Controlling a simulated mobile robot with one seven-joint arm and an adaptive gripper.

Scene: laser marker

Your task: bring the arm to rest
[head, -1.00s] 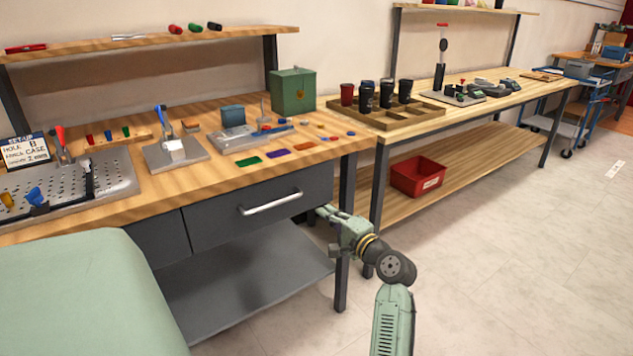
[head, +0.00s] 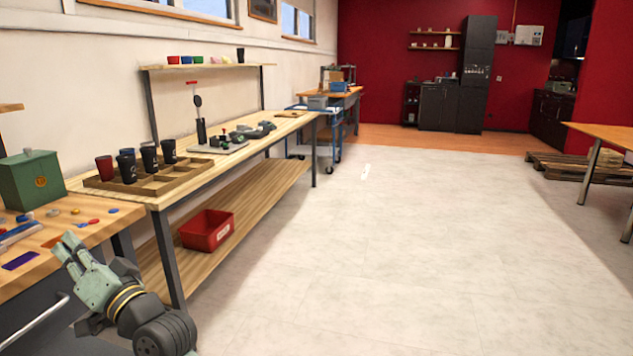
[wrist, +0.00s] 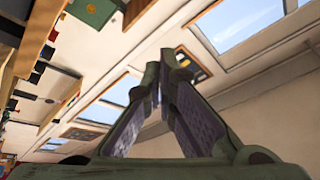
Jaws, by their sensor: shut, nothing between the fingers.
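My gripper (head: 72,243) is at the lower left of the head view, at the end of my green arm. It points up and away, near the front right corner of the near workbench (head: 92,231). Its fingers are close together with nothing between them. In the wrist view the two fingers (wrist: 167,62) converge at their tips and are empty. Behind them that view shows the wall and windows, turned on their side. The rest of my arm is cut off by the bottom edge of the head view.
A second bench (head: 225,158) runs along the left wall, with a wooden tray (head: 160,183) of dark cups on top and a red bin (head: 207,230) on its lower shelf. A green box (head: 32,180) stands on the near bench. The floor (head: 400,250) to the right is open.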

